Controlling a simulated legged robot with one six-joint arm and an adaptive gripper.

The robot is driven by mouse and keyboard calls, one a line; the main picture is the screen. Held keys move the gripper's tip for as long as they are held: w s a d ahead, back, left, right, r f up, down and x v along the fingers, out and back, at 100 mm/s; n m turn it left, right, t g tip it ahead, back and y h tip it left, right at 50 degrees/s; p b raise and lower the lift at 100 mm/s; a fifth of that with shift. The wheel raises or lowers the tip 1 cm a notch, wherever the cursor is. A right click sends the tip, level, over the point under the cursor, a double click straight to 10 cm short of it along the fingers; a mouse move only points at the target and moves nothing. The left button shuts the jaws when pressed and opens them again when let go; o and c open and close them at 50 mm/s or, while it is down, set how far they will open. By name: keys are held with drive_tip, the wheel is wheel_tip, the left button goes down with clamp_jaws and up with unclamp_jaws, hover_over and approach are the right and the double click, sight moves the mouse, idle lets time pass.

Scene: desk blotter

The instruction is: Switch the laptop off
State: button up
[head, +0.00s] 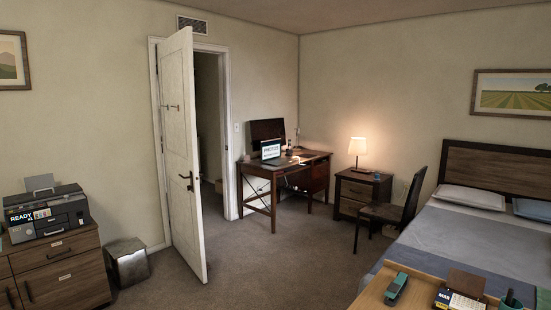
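The laptop (271,151) stands open on a dark wooden desk (305,160) in the far corner, to the right of the doorway. Its screen is lit, with light content too small to read. Its keyboard side is small, and I cannot make out a power button. A dark monitor (267,131) stands behind it on the desk. My gripper is not in this view.
An open white door (182,155) juts into the room left of the desk. A dark chair (391,212) stands between nightstand (357,195) and bed (470,243). A wooden table (421,292) fills the lower right. Carpet (290,260) in the middle is clear.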

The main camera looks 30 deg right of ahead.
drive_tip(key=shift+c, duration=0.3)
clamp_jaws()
